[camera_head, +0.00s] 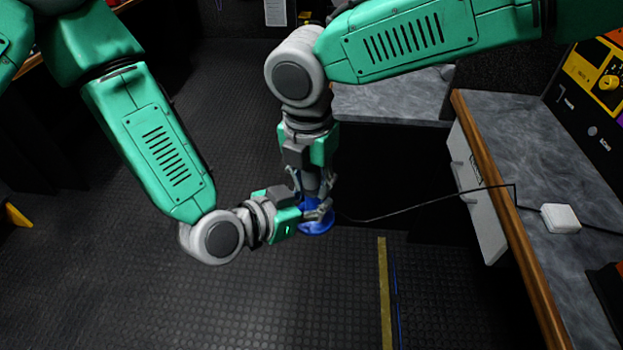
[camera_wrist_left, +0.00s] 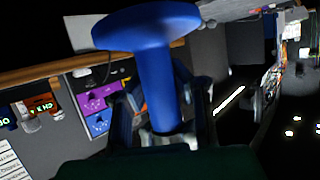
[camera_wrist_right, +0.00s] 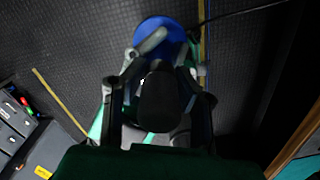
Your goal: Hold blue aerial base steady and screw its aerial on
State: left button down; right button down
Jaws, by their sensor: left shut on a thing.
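The blue aerial base (camera_head: 316,226) is held in the air, its round foot facing down. In the left wrist view its disc and thick stem (camera_wrist_left: 152,80) show large. My left gripper (camera_head: 318,208) is shut around the stem from the left. My right gripper (camera_head: 312,184) points down from above, its fingers on both sides of a dark, thick cylinder, the aerial (camera_wrist_right: 160,100). The aerial stands in line over the base (camera_wrist_right: 160,32). Whether the right fingers press on it is unclear. The joint between aerial and base is hidden by the fingers.
A black cable (camera_head: 420,206) runs from near the base to a white box (camera_head: 560,218) on the grey counter (camera_head: 530,150) at right. The counter has a wooden edge (camera_head: 500,205). The rubber floor (camera_head: 300,300) below is open, with a yellow strip (camera_head: 384,290).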

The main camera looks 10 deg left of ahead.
jog(key=m, duration=1)
jog(key=shift+s+a, duration=0.1)
jog(key=shift+a, duration=0.05)
jog(key=c, duration=1.3)
grip_release()
jog(key=shift+r, duration=0.1)
jog(key=shift+s+r, duration=0.1)
jog(key=shift+r, duration=2.1)
